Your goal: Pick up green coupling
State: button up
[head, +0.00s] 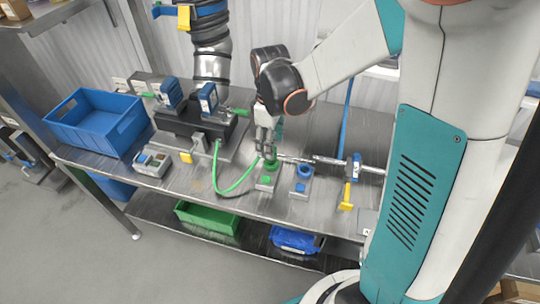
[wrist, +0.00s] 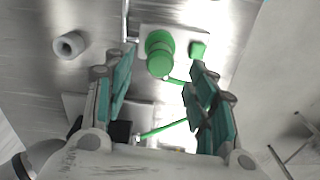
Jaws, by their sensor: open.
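The green coupling (wrist: 159,54) is a short round cylinder on a pale base plate (wrist: 180,32), at the upper middle of the wrist view. In the head view the coupling (head: 270,164) shows partly, just below my gripper (head: 268,148). In the wrist view my gripper (wrist: 160,80) is open, its teal-padded fingers spread wide to either side. The coupling lies ahead, between the lines of the fingers, and nothing is held. Whether a finger touches it cannot be told.
A small green block (wrist: 197,49) sits beside the coupling. A green hose (head: 232,189) curves along the left. A blue coupling (head: 304,171) stands just right, then a metal pipe (head: 335,161) with a yellow-handled valve (head: 347,195). A blue bin (head: 95,118) is at the far left.

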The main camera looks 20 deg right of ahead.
jog(key=shift+s+d+f+b, duration=0.1)
jog(key=shift+f+b, duration=1.1)
jog(key=shift+f, duration=1.8)
jog(key=shift+c, duration=0.3)
grip_shut()
